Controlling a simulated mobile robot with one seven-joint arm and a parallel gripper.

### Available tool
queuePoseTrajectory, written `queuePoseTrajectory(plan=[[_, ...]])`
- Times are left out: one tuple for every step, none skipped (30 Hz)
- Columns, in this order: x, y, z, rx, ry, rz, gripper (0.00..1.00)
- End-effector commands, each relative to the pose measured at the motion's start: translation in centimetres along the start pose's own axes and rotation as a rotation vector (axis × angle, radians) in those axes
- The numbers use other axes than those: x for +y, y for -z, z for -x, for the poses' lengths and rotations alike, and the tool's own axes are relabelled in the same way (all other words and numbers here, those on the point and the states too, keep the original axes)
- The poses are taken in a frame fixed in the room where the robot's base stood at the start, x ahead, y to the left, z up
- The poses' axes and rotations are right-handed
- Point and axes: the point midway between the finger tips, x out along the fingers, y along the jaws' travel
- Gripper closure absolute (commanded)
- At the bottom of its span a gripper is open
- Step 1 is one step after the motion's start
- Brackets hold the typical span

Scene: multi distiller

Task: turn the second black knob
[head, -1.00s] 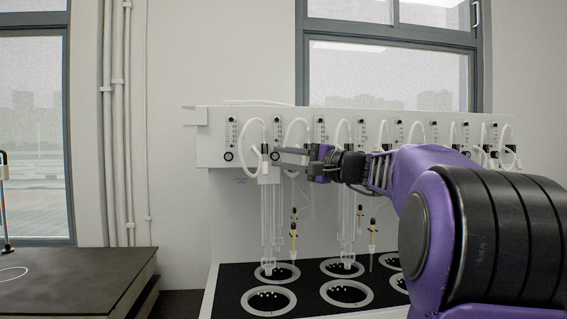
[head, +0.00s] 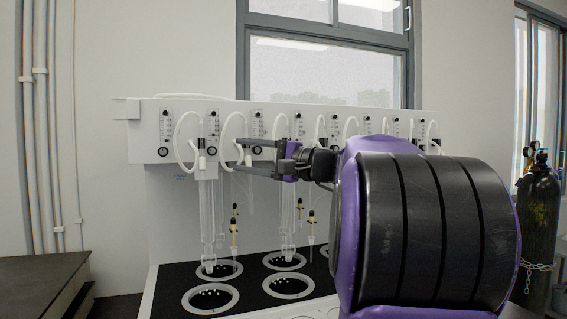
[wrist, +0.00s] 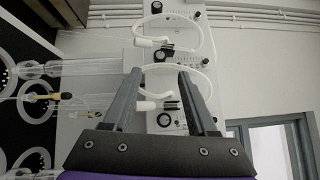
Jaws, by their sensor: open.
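A white panel (head: 148,135) carries a row of flow meters, each with a round black knob below its scale. Counted from the left, the second black knob (head: 211,150) sits left of my fingertips in the head view. My gripper (head: 240,154) is open and empty, in front of the panel near the third black knob (head: 257,149). I cannot tell the gap to the panel.
White hoses (head: 183,128) loop in front of the panel. Glass tubes (head: 207,220) hang below, over black heating wells with white rings (head: 210,299). A dark gas cylinder (head: 540,225) stands at the right. A dark table (head: 40,285) is at the lower left.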

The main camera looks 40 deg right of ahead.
Motion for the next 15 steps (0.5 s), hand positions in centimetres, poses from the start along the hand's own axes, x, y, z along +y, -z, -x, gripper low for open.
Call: queuePoseTrajectory(plan=[[0.0, 0.1, 1.4, 0.005, 0.0, 0.001, 0.42], [0.0, 0.1, 2.2, 0.004, 0.0, 0.0, 0.42], [0.0, 0.1, 3.1, 0.004, 0.0, 0.0, 0.42], [0.0, 0.1, 3.9, 0.004, 0.0, 0.001, 0.42], [0.0, 0.0, 4.6, 0.004, 0.0, 0.001, 0.42], [0.0, 0.0, 5.5, 0.003, 0.0, 0.0, 0.42], [0.0, 0.1, 6.1, 0.003, 0.0, 0.0, 0.42], [0.0, 0.1, 6.7, 0.003, 0.0, 0.0, 0.42], [0.0, 0.0, 7.4, 0.002, 0.0, 0.0, 0.42], [0.0, 0.0, 7.9, 0.002, 0.0, 0.0, 0.42], [0.0, 0.1, 8.4, 0.003, 0.0, -0.001, 0.42], [0.0, 0.0, 8.9, 0.001, 0.0, -0.001, 0.42], [0.0, 0.1, 9.3, 0.002, 0.0, -0.001, 0.42], [0.0, 0.1, 9.6, 0.002, 0.0, -0.001, 0.42], [0.0, 0.0, 9.9, 0.001, 0.0, -0.001, 0.42]])
